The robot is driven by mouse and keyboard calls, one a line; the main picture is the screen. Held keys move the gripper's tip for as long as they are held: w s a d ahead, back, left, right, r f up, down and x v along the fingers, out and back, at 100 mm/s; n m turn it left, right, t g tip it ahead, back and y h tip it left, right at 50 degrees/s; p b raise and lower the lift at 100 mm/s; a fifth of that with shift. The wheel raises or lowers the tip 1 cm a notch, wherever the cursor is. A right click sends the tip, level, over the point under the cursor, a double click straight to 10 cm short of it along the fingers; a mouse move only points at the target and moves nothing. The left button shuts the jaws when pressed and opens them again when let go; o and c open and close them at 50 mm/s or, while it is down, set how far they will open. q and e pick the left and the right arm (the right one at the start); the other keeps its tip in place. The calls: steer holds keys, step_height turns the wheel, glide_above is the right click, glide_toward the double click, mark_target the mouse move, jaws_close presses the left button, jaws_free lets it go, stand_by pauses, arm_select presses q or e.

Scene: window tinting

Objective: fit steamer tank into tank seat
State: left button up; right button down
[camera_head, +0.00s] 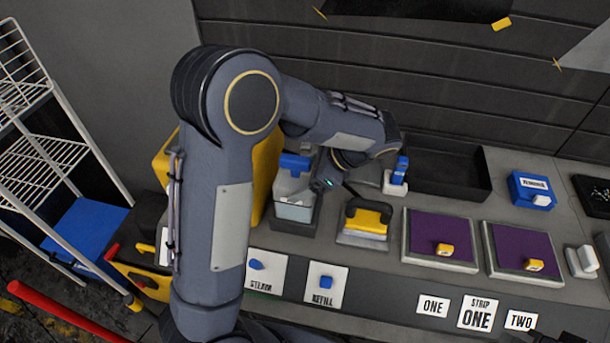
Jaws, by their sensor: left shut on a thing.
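The steamer tank (294,211) is a clear box with a blue top (295,162), beside the yellow housing at the back of the bench. My left gripper (312,190) reaches in from the right of the tank and is shut on it, at its upper part. The tank is roughly upright. Its lower end is at a dark, open-topped seat (290,231), directly below and around it. I cannot tell from this angle whether it rests on the seat's floor. My right gripper does not show.
My left arm hides part of the yellow housing (263,160). A yellow-handled tool (364,222) stands right of the seat. Behind it are a blue-and-white bottle (396,178) and a black tray (485,175). Two purple pads (425,228) lie farther right. STEAM and REFILL switch plates (325,291) are in front.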

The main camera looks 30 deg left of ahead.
arm_select(q)
steer(key=shift+f+b, duration=0.5)
steer(key=shift+f, duration=0.35)
steer(key=o, duration=1.8)
steer(key=shift+o, duration=0.2)
steer(key=v, duration=0.7)
steer(key=shift+d+r+b, duration=0.25)
steer(key=shift+b, duration=0.2)
